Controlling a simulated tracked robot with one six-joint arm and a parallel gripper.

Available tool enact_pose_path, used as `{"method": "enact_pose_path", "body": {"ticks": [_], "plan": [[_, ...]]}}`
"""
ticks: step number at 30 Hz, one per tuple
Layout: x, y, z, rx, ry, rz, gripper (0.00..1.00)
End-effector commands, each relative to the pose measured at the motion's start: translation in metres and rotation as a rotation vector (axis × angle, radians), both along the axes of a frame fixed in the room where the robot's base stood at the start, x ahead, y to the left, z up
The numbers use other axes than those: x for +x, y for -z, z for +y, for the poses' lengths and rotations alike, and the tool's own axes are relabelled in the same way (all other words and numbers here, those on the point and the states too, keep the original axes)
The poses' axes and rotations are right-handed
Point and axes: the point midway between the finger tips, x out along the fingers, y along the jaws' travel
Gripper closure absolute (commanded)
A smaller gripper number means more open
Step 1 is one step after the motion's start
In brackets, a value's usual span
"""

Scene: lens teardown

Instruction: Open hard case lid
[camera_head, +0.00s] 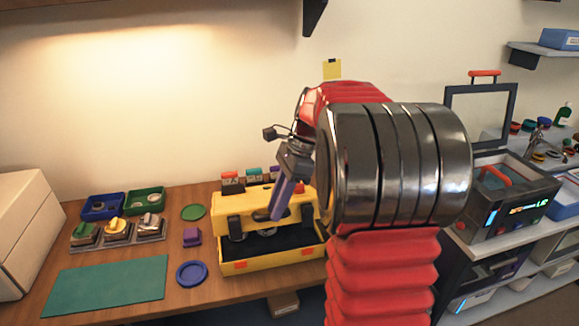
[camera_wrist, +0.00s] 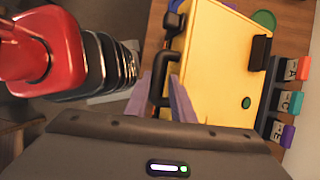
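The yellow hard case (camera_head: 234,268) stands on the wooden table, with orange marks on its front wall. Its lid (camera_head: 250,198) is tilted up part way, and the dark inside shows below it. Two black latches hang at the lid's front edge. The black handle (camera_wrist: 158,72) on the lid lies between the purple fingers of my gripper (camera_wrist: 160,88) in the wrist view. My gripper (camera_head: 277,214) reaches down to the lid's front edge in the head view and appears shut on the handle.
Small labelled blocks (camera_wrist: 291,68) stand behind the case. A blue round dish (camera_head: 191,273), purple block (camera_head: 191,237) and green disc (camera_head: 193,212) lie left of it. A green mat (camera_head: 105,285) and trays (camera_head: 102,207) are farther left. A shelf with equipment stands at right.

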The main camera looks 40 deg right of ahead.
Motion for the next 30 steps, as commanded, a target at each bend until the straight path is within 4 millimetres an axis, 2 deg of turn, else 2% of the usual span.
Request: {"method": "enact_pose_path", "body": {"ticks": [30], "plan": [[0.001,-0.046,-0.021,0.001,-0.001,0.003,0.78]]}}
